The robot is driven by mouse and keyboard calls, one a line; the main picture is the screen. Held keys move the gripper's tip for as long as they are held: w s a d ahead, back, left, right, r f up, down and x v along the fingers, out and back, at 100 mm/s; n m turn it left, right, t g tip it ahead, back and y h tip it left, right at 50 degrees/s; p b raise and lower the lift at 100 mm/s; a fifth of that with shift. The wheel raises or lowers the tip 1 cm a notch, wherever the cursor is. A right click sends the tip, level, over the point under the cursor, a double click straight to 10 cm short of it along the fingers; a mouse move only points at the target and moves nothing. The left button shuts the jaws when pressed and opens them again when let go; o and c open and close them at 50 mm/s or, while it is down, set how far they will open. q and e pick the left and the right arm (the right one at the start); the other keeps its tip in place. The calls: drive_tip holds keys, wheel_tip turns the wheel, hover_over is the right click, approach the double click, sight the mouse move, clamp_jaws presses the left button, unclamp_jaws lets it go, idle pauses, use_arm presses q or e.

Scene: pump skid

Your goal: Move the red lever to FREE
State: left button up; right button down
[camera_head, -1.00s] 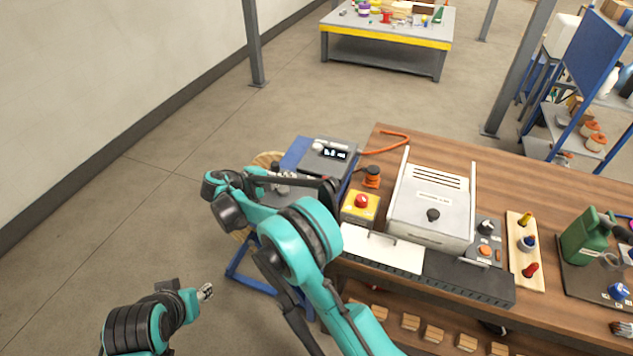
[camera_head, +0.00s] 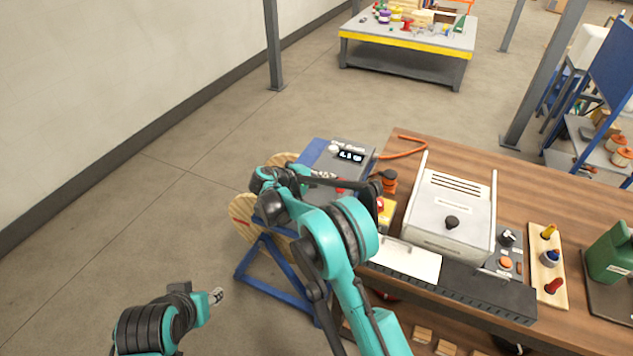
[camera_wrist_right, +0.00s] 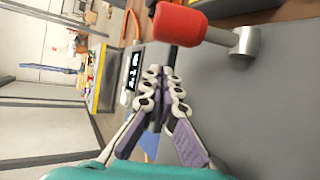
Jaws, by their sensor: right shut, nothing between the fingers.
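The red lever's red grip (camera_wrist_right: 190,22) is at the top of the right wrist view, beside a metal cylinder (camera_wrist_right: 243,42). In the head view, a small red patch (camera_head: 341,185) shows by the grey panel box, mostly hidden behind my right arm. My right gripper (camera_wrist_right: 167,75) is shut and empty, its fingertips just below the red grip in the wrist view. I cannot tell if they touch it. In the head view, the right gripper (camera_head: 322,175) is by the box's front. My left gripper (camera_head: 217,296) is low at the left, away from the bench. No FREE marking is legible.
The grey panel box with a lit display (camera_head: 350,156) is on a blue stand (camera_head: 283,275) next to the wooden bench (camera_head: 520,195). An orange cable (camera_head: 405,148) and a yellow box with a red button (camera_head: 386,208) are nearby. The floor at left is clear.

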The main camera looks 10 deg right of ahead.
sight(339, 194)
drive_tip(key=shift+s+d+r, duration=0.1)
drive_tip(key=shift+s+r, duration=0.15)
drive_tip(key=shift+s, duration=0.35)
drive_tip(key=shift+s+d+r, duration=0.1)
drive_tip(key=shift+s+r, duration=0.15)
drive_tip(key=shift+s, duration=0.3)
drive_tip(key=shift+s+r+b, duration=0.1)
drive_tip(key=shift+s+b, duration=0.15)
drive_tip(key=shift+b, duration=0.05)
drive_tip(key=shift+s+a+r, duration=0.3)
drive_tip(key=shift+s+a, duration=0.05)
drive_tip(key=shift+s, duration=0.2)
drive_tip(key=shift+s+a+r, duration=0.1)
drive_tip(key=shift+s+a, duration=0.2)
drive_tip(key=shift+s, duration=0.15)
drive_tip(key=shift+s+a, duration=0.4)
drive_tip(key=shift+s, duration=0.2)
drive_tip(key=shift+s+a, duration=0.35)
drive_tip(key=shift+s, duration=0.25)
drive_tip(key=shift+w+f, duration=0.1)
drive_tip(key=shift+f, duration=0.1)
drive_tip(key=shift+w+d+f, duration=0.35)
drive_tip(key=shift+w, duration=0.15)
drive_tip(key=shift+r, duration=0.1)
